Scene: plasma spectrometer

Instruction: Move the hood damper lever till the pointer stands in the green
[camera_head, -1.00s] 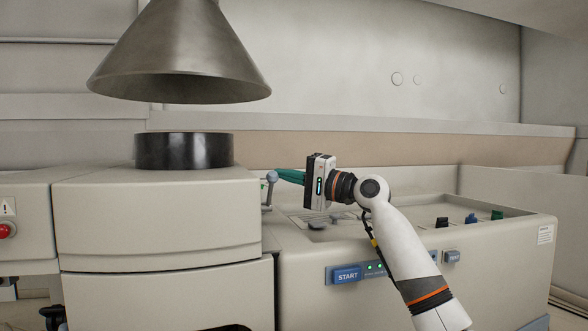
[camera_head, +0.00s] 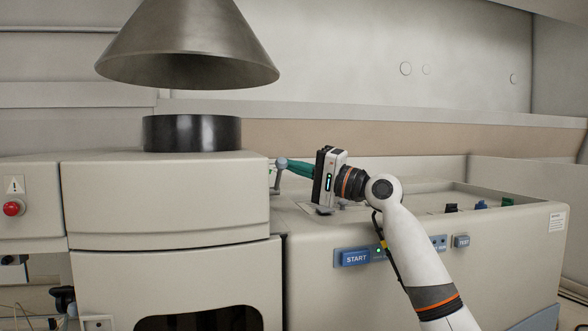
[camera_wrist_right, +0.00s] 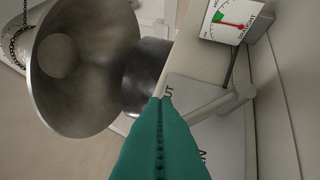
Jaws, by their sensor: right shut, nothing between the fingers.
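The damper lever (camera_head: 281,164) is a grey arm with a rounded end, beside the right side of the beige housing in the head view. In the right wrist view the lever (camera_wrist_right: 222,103) lies right of the fingers. My right gripper (camera_head: 286,163) is shut and empty, its green fingertips close to the lever's end; contact is unclear. The fingertips (camera_wrist_right: 166,101) also show in the wrist view, over a lettered plate. The gauge (camera_wrist_right: 236,20) is cut off at the top there. Its red pointer (camera_wrist_right: 230,25) lies close to the green band (camera_wrist_right: 218,16); I cannot tell if it is inside.
A metal cone hood (camera_head: 188,45) hangs above a black collar (camera_head: 191,133) on the housing (camera_head: 165,200). The right-hand unit carries a START button (camera_head: 356,258) on its front, below my arm. A red button (camera_head: 13,208) is at far left.

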